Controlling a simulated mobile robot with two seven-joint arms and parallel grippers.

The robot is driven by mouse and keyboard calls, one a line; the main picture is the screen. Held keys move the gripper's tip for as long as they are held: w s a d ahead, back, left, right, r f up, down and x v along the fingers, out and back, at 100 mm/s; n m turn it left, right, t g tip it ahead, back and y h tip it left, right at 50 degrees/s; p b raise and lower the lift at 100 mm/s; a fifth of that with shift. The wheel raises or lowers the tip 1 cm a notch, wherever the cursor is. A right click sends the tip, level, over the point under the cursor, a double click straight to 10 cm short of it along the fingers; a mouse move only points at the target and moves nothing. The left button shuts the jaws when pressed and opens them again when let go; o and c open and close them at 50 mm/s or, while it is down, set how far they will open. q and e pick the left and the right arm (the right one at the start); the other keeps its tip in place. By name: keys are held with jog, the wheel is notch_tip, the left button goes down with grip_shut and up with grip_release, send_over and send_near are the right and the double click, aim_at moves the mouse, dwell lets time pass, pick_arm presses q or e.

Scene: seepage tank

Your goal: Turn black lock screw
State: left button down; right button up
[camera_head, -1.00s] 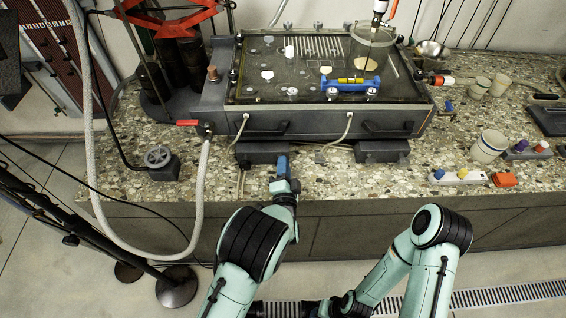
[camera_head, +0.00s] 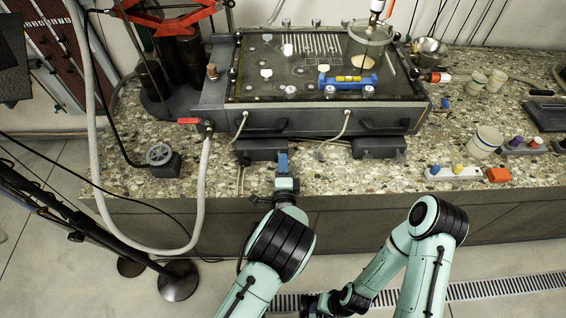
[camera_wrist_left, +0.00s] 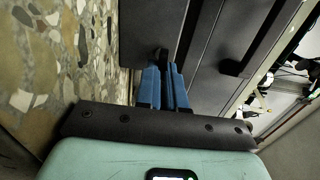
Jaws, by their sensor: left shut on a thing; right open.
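The black lock screw (camera_wrist_left: 160,56) is a small dark knob beside the dark block under the tank in the left wrist view. My left gripper (camera_wrist_left: 164,72) has its blue fingers shut on it, with the knob showing at the fingertips. In the head view my left gripper (camera_head: 282,160) is at the front of the tank, just right of the left dark foot block (camera_head: 261,149); the screw is hidden there. My right gripper (camera_head: 308,304) is low at the bottom edge, away from the counter; its fingers are hard to make out.
The seepage tank (camera_head: 300,122) stands on the speckled counter (camera_head: 330,180). A grey hose (camera_head: 203,180) hangs left of my left arm. A valve-like fitting (camera_head: 160,156) stands at the left.

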pick_arm(q)
jog(key=c, duration=1.2)
grip_release()
jog(key=shift+c, duration=0.2)
jog(key=shift+s, duration=0.1)
jog(key=s, duration=1.3)
jog(key=shift+s, duration=0.15)
